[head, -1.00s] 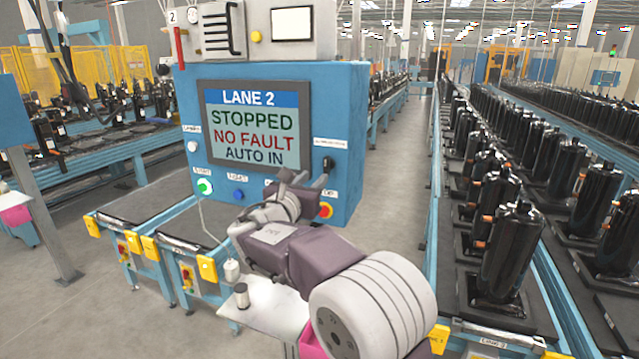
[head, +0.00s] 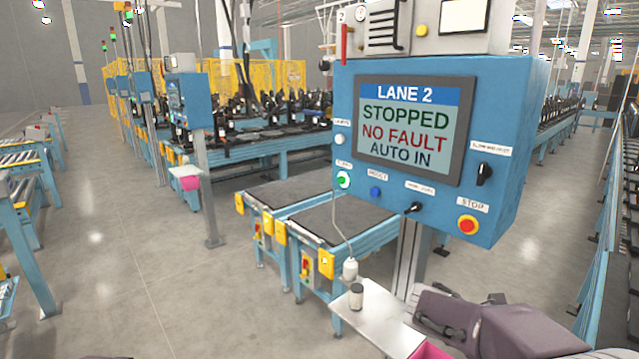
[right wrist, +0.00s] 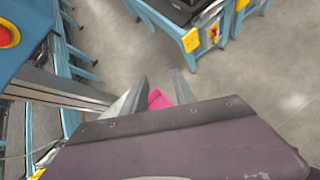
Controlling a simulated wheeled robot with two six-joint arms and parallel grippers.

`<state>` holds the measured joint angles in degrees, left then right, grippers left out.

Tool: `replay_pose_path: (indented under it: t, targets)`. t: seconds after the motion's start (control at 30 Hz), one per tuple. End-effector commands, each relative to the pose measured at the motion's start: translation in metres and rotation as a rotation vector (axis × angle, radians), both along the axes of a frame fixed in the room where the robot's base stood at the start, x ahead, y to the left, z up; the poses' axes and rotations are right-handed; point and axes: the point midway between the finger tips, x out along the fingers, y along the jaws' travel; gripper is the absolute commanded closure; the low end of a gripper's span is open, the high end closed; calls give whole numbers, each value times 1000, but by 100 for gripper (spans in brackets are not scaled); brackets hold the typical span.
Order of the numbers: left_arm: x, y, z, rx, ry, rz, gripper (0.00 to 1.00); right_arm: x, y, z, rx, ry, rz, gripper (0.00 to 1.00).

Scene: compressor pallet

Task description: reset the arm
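My right arm (head: 490,322) shows at the lower right of the head view, below the blue control panel (head: 510,120). In the right wrist view my right gripper (right wrist: 157,90) has its two grey fingers apart, with nothing held between them. A pink thing (right wrist: 157,99) shows beyond the gap. The panel's screen (head: 410,125) reads LANE 2, STOPPED, NO FAULT, AUTO IN. Below it are a green button (head: 343,180), a blue button (head: 376,191), a black selector (head: 413,208) and a red STOP button (head: 468,225).
A small shelf (head: 375,328) with a spool (head: 356,297) and a pink bin (head: 430,350) sits under the panel. Conveyor ends with yellow corners (head: 326,264) stand left of it. Open grey floor (head: 130,270) lies at the left.

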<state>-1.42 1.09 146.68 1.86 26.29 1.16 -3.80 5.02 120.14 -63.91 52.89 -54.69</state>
Motion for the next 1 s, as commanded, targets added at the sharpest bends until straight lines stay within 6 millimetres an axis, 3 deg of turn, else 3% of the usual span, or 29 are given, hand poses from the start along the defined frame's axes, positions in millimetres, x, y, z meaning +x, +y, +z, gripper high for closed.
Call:
replay_pose_path:
  t: [0.03,0.1,0.2,0.3,0.4,0.5,1.0]
  targets:
    - [0,0,-11,0,0,0,64,-25,11,-42,134,-8,-100,66]
    - [0,0,-17,0,0,0,64,-62,36,-91,343,-37,-289,66]
    - [0,0,-22,0,0,0,64,-113,83,-146,634,-115,-659,66]
    - [0,0,-20,0,0,0,64,-145,129,-173,852,-230,-1090,66]
    - [0,0,-19,0,0,0,64,-150,156,-183,969,-363,-1437,66]
    - [0,0,-19,0,0,0,64,-139,160,-181,1014,-453,-1564,66]
    - [0,0,-20,0,0,0,64,-138,160,-181,1012,-467,-1587,66]
